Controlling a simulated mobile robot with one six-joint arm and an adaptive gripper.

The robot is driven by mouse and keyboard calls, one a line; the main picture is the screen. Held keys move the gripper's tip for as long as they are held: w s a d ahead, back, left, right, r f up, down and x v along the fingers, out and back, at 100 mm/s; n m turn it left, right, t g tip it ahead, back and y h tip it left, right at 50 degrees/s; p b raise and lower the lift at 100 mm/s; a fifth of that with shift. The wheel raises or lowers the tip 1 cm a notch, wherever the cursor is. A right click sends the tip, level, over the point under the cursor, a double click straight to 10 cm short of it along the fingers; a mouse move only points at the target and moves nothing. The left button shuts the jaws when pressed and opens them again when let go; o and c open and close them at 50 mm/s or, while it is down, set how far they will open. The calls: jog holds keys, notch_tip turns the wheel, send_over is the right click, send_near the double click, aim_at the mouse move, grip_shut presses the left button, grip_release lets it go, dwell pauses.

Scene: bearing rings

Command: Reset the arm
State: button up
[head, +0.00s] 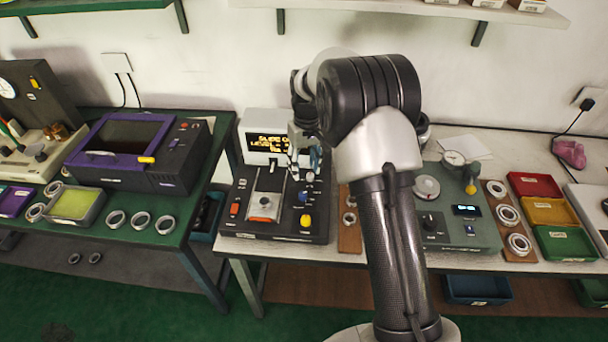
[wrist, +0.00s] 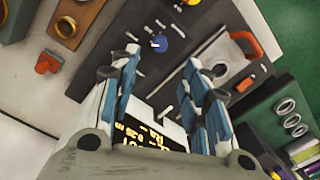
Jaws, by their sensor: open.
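My arm rises in the middle of the head view and bends over the right bench. My gripper (head: 304,158) hangs above the black machine (head: 237,212), in front of a display box (head: 257,145) with yellow text. In the wrist view my gripper (wrist: 162,75) shows two blue-padded fingers spread apart with nothing between them. Part of the bench behind my arm is hidden.
A purple-framed machine (head: 127,150) and several bearing rings (head: 140,220) are on the green bench at left. A grey gauge unit (head: 455,200) and red (head: 534,184), yellow (head: 548,211) and green (head: 566,243) trays are at right. Shelves (head: 400,6) run above.

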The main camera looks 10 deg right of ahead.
jog(key=shift+r, duration=0.3)
jog(key=s+r+m+t, duration=0.1)
jog(key=s+r, duration=0.6)
jog(key=r, duration=0.2)
jog(key=s+r+t, duration=0.1)
jog(key=s+r, duration=0.6)
jog(key=r, duration=0.2)
jog(key=s+r+m+t, duration=0.1)
jog(key=s+t, duration=0.1)
jog(key=s, duration=2)
jog(key=shift+s+a+r+t, duration=0.2)
jog(key=shift+r+t, duration=0.1)
jog(key=shift+c, duration=0.4)
